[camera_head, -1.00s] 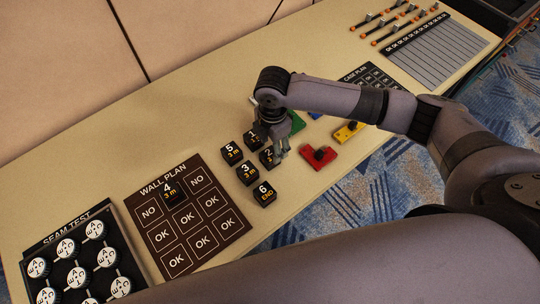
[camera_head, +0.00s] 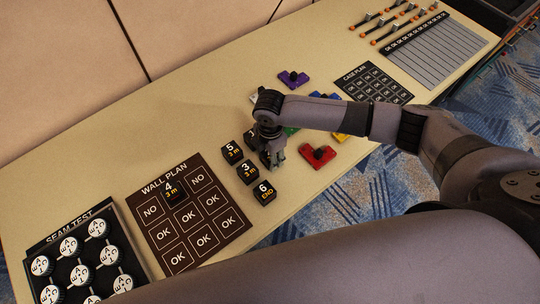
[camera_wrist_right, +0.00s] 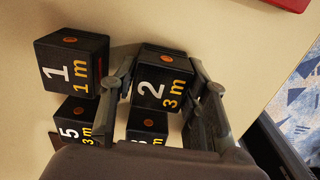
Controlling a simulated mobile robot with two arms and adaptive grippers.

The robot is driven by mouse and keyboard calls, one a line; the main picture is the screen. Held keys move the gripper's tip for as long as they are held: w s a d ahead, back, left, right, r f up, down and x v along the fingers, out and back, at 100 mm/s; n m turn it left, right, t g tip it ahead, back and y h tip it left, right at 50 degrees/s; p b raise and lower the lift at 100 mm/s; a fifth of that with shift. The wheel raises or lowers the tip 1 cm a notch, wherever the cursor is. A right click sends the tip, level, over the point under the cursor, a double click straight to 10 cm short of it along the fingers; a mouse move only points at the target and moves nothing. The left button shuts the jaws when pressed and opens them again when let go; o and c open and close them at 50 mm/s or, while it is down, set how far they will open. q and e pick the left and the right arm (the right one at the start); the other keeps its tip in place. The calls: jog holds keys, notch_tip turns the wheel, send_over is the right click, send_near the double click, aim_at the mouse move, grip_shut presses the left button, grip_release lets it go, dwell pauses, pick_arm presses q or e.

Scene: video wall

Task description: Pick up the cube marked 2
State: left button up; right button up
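In the head view my right gripper (camera_head: 272,160) is low among the cubes and hides the cube marked 2. My left gripper is not in view.
Close by stand cubes marked 1 (camera_wrist_right: 72,65), 5 (camera_head: 232,153), 3 (camera_head: 247,173) and 6 (camera_head: 264,194). The cube marked 4 (camera_head: 174,190) sits on the wall plan board (camera_head: 190,255). A red piece (camera_head: 318,157) lies to the right.

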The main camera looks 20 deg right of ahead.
jog(key=c, duration=0.7)
